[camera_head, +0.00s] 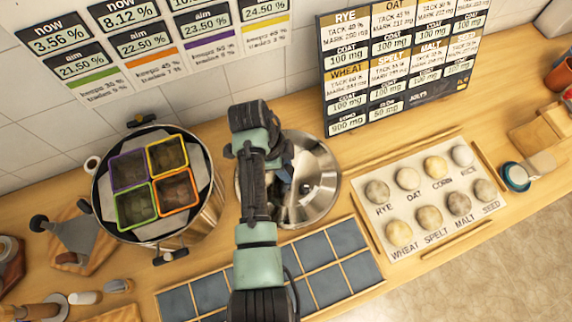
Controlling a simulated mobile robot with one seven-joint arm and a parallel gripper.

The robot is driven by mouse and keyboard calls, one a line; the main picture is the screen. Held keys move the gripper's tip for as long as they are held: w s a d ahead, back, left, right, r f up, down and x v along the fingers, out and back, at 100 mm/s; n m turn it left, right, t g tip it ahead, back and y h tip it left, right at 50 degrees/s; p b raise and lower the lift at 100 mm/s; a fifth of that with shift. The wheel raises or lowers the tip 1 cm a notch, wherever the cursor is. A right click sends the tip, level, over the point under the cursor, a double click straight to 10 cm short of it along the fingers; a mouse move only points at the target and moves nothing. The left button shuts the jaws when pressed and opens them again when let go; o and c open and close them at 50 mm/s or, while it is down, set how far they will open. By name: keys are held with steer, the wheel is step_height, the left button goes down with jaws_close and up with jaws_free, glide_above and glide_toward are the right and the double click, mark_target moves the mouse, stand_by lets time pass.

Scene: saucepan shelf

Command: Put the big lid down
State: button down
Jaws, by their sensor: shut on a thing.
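The big lid (318,190) is a round, shiny metal disc to the right of the large pot, over the wooden counter. My arm covers its left and middle parts. My gripper (284,186) is over the middle of the lid and shut on it; the fingertips and the lid's grip are mostly hidden. I cannot tell whether the lid's rim touches the counter. The large metal pot (207,215) stands uncovered at the left, with four coloured square cups inside.
A grid of blue-grey tiles (345,237) lies in front of the lid. A pale board (409,213) with several labelled balls is at the right. A dark sign (330,121) stands behind. A metal funnel-like tool (75,238) is left of the pot.

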steer(key=shift+f, duration=0.1)
steer(key=c, duration=0.5)
jaws_free()
steer(key=shift+r, duration=0.2)
steer(key=shift+p+v, duration=0.3)
steer(key=shift+v, duration=5.75)
